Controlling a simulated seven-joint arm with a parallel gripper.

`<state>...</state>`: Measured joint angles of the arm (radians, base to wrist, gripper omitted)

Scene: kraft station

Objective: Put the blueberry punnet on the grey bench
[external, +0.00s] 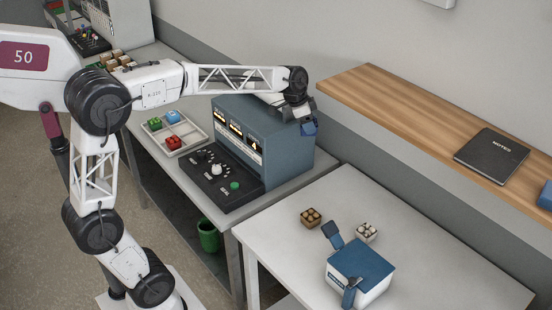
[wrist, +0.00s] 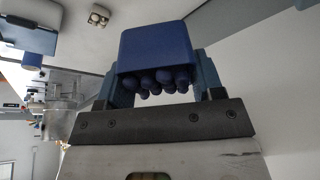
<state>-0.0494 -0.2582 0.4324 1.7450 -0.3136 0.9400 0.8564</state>
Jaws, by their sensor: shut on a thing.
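My gripper (external: 304,113) is shut on the blueberry punnet (external: 309,128), a small blue tub. It is held in the air beside the right end of the blue-grey console. In the wrist view the punnet (wrist: 155,48) sits between my two fingers, with round dark-blue berries showing along its lower edge. Two pale tops are in view: a grey bench (external: 213,208) under the console, and a lighter table (external: 430,255) at the front right. I cannot tell for certain which the task calls the grey bench.
The console (external: 285,150) stands close to my gripper. A tray (external: 190,148) holds coloured blocks. The lighter table carries a brown punnet (external: 310,217), a white punnet (external: 367,232) and a blue-white box (external: 360,272); its right part is clear. A wooden shelf (external: 400,110) holds a black notebook (external: 492,155).

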